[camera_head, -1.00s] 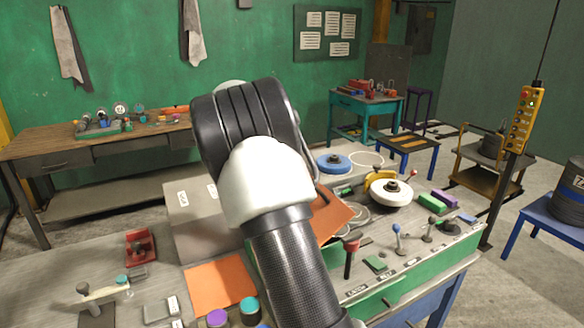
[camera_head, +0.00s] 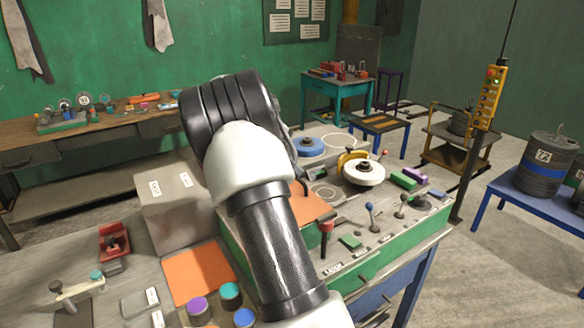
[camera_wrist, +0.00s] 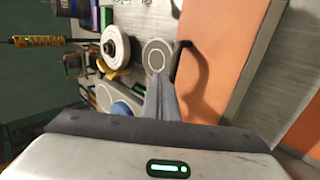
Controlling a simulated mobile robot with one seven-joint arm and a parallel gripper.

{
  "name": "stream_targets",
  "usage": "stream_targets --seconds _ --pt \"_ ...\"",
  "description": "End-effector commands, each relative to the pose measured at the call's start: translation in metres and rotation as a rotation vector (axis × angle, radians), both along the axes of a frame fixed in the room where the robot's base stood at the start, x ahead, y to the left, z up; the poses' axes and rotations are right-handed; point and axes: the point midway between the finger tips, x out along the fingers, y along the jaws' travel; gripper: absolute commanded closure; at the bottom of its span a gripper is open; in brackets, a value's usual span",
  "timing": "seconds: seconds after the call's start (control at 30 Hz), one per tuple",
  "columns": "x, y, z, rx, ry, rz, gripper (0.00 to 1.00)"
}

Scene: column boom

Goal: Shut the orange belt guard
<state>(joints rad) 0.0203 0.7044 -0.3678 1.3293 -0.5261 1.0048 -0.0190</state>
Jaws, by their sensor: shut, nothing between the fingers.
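The orange belt guard (camera_head: 312,208) shows in the head view just right of my forearm, on the green-sided machine bench; my arm hides much of it. In the wrist view the orange panel (camera_wrist: 222,45) fills the upper right, with a black bar handle (camera_wrist: 181,58) at its left edge. How far the guard is open I cannot tell. My gripper (camera_wrist: 159,82) is shut and empty, its grey fingertips just left of the handle in the picture. Contact is not clear. My arm hides the gripper in the head view.
A white wheel (camera_head: 364,172), a blue disc (camera_head: 308,147) and several upright levers (camera_head: 371,212) stand on the bench near the guard. A grey box (camera_head: 172,208) stands left of my arm. A flat orange sheet (camera_head: 197,272) and lidded pots (camera_head: 230,294) lie nearer.

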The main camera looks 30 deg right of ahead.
Motion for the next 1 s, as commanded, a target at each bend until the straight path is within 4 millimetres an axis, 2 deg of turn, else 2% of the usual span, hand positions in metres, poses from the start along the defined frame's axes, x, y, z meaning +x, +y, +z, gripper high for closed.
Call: stream_targets --seconds 0.43,0.57,0.77,0.83,1.0 --pt "0.000 0.000 0.000 0.000 0.001 -0.001 1.00" --pt "-0.001 0.000 0.007 0.000 0.000 0.000 1.00" --pt "-0.006 0.002 0.045 0.000 -0.001 -0.002 1.00" --pt "-0.005 0.006 0.053 -0.001 -0.004 0.000 1.00" --pt "-0.004 0.017 0.091 0.000 -0.004 0.000 1.00"
